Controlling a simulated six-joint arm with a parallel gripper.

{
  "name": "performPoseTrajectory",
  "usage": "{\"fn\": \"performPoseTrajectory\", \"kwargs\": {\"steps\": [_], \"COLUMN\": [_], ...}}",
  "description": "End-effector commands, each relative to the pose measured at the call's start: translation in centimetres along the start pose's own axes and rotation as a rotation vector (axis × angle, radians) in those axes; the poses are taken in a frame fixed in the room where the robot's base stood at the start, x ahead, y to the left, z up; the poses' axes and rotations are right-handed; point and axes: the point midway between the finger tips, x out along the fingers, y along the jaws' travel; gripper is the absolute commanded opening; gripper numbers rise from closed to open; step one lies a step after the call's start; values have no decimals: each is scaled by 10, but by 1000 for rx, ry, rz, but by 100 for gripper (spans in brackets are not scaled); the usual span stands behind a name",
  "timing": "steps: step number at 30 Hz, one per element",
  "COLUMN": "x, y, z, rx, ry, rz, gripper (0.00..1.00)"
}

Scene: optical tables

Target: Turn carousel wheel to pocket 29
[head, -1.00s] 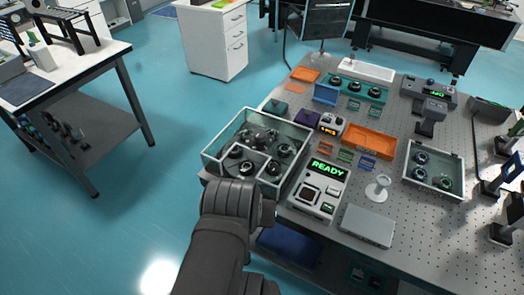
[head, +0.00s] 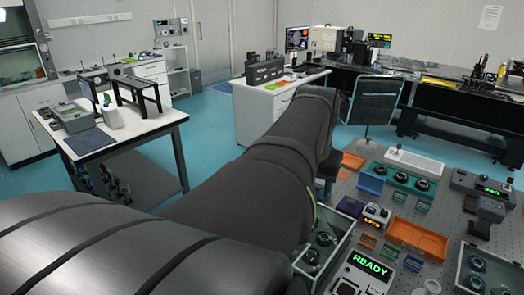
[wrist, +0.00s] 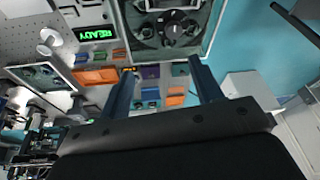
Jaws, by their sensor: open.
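The carousel wheel (wrist: 172,30) shows as a dark disc with round pockets in the wrist view. It sits in a glass-walled box (wrist: 207,42) at the top, and its pocket numbers are too small to read. In the head view my arm hides most of this box (head: 338,248); only its right part shows. My gripper (wrist: 160,68) is open and empty, with its two fingers apart and pointing toward the box side of the table. Neither finger visibly touches the wheel.
A device with a green READY display (head: 369,264) stands right of the box. Orange trays (head: 416,238), a small device with an orange display (head: 377,214) and a teal holder (head: 407,185) crowd the perforated table. A white side table (head: 105,135) stands at the left.

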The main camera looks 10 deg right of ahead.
Motion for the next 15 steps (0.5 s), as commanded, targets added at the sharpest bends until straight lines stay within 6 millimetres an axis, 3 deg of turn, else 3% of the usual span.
{"fn": "performPoseTrajectory", "kwargs": {"steps": [6, 15], "x": [24, 48], "y": [-19, -35], "z": [-48, -79], "rx": [16, 30], "ry": [-161, -288], "rz": [17, 39], "gripper": [59, 59]}}
